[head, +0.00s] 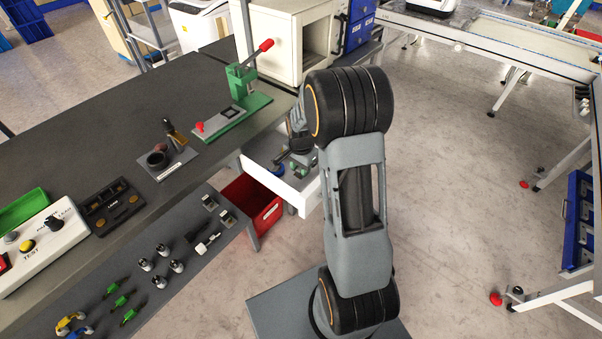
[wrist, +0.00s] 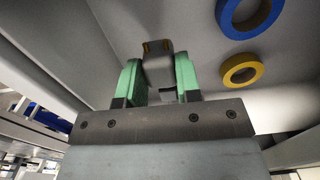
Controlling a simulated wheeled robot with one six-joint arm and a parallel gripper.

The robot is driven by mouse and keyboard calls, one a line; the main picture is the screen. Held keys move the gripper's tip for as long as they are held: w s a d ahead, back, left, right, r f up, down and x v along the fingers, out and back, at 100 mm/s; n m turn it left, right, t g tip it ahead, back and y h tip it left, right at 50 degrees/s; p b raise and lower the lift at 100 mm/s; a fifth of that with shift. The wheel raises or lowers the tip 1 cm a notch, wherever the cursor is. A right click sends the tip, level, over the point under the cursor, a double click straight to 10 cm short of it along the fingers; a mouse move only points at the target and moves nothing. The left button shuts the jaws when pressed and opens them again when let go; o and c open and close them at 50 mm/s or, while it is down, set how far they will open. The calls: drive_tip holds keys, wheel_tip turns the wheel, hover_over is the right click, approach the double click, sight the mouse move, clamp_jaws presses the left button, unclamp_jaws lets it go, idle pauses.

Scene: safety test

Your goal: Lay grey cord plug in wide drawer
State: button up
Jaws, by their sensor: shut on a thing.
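My gripper (wrist: 159,82) has green fingers in the wrist view. They are shut on a grey plug (wrist: 158,65), which sits between the fingertips. The plug shows against the grey floor of the wide drawer (wrist: 205,78); I cannot tell whether it touches that floor. In the head view the wide drawer (head: 290,190) is pulled out under the bench, with a white front and several small things inside. My arm covers part of the drawer and most of my gripper there.
A blue tape roll (wrist: 249,14) and a yellow tape roll (wrist: 241,70) lie to the right of the plug. A red bin (head: 252,203) stands below and left of the drawer. The dark bench (head: 120,100) carries a green lever press (head: 238,100).

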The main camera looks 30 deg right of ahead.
drive_tip(key=shift+f, duration=1.35)
drive_tip(key=shift+f, duration=0.1)
drive_tip(key=shift+f, duration=0.1)
drive_tip(key=o, duration=0.9)
drive_tip(key=shift+a, duration=0.1)
drive_tip(key=shift+o, duration=0.2)
